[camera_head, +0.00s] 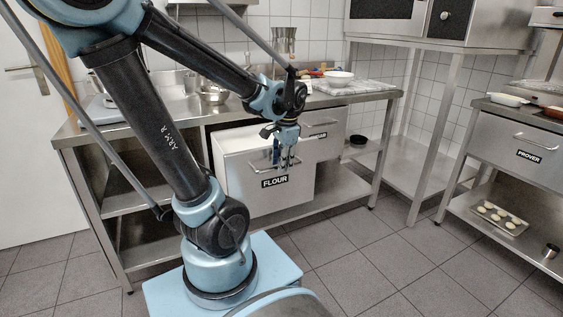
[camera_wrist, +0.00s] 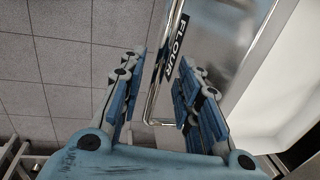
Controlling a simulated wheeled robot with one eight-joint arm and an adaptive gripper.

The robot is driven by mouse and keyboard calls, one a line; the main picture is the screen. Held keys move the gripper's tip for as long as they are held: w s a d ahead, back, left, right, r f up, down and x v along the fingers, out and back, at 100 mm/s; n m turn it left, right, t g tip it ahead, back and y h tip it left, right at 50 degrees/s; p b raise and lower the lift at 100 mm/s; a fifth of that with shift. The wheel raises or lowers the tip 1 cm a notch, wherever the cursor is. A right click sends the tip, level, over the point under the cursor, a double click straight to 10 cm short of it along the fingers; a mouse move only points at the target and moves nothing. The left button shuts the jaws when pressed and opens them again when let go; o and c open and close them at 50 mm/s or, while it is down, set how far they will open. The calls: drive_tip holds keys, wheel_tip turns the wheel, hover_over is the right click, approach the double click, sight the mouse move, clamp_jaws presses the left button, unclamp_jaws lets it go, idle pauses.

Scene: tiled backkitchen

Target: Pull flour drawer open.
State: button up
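The flour drawer (camera_head: 243,188) is under the steel counter, with a grey front and a black FLOUR label (camera_head: 275,182). It stands pulled out, with its pale inside showing over the top of the front. My gripper (camera_head: 285,163) is at the drawer front, above the label, and hides part of the handle. In the wrist view the drawer front (camera_wrist: 225,45) and its bar handle (camera_wrist: 154,100) show. My gripper's fingers (camera_wrist: 163,62) are apart, one on each side of the handle, with gaps visible. I cannot tell whether either finger touches it.
Another drawer (camera_head: 327,143) is right of the flour drawer. A prover cabinet (camera_head: 515,143) stands at the far right. The tiled floor (camera_head: 365,270) in front is clear.

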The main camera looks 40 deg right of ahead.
wheel_tip(320, 180, up, 12)
drive_tip(key=s, duration=0.2)
drive_tip(key=shift+a, duration=0.15)
idle(0.6)
drive_tip(key=shift+f, duration=0.15)
idle(0.4)
